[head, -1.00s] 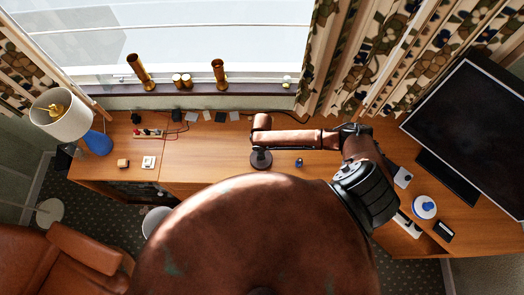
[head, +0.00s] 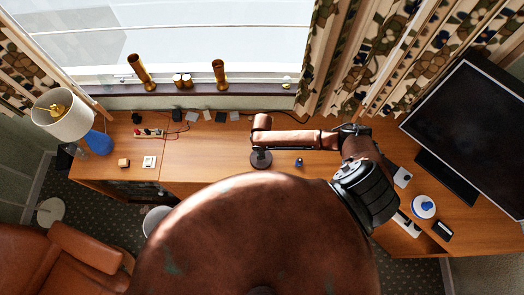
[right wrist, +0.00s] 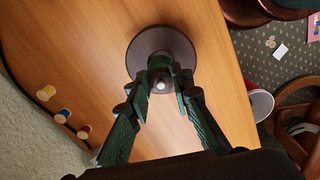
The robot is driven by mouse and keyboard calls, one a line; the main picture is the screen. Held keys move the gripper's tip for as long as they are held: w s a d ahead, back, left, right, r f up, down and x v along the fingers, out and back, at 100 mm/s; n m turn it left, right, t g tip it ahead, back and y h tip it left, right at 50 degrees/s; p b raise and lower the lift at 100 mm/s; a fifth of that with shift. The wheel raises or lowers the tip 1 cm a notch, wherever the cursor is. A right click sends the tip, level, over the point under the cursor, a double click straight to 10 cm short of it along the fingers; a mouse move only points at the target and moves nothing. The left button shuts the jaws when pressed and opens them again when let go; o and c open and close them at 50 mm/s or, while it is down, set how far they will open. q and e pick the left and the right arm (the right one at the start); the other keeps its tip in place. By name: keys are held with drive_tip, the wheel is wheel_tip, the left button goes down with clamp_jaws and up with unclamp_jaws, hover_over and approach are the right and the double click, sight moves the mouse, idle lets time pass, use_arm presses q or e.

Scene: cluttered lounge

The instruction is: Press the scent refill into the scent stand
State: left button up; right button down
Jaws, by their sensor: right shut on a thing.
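The scent stand (head: 261,161) shows as a dark round base on the desk in the head view, directly below the end of my right arm. In the right wrist view the stand (right wrist: 150,42) is a dark disc with a raised round middle. My right gripper (right wrist: 161,84) is over that middle, its green fingertips shut on the scent refill (right wrist: 160,86). Only a small pale tip of the refill shows between the fingers. Whether the refill touches the stand or sits in it, I cannot tell. My left gripper is not in view.
A small blue object (head: 299,162) lies on the desk (head: 215,155) right of the stand. A power strip (head: 150,133), lamp (head: 66,115) and small boxes are at the left. A monitor (head: 468,125) and a white-and-blue round item (head: 424,207) are at the right.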

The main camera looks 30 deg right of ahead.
drive_tip(key=shift+p, duration=0.4)
idle(0.3)
drive_tip(key=shift+f+b, duration=0.95)
drive_tip(key=shift+f, duration=0.9)
drive_tip(key=c, duration=1.6)
unclamp_jaws()
drive_tip(key=shift+r, duration=0.1)
wheel_tip(320, 180, up, 12)
drive_tip(key=shift+f, duration=0.1)
drive_tip(key=shift+s, duration=0.1)
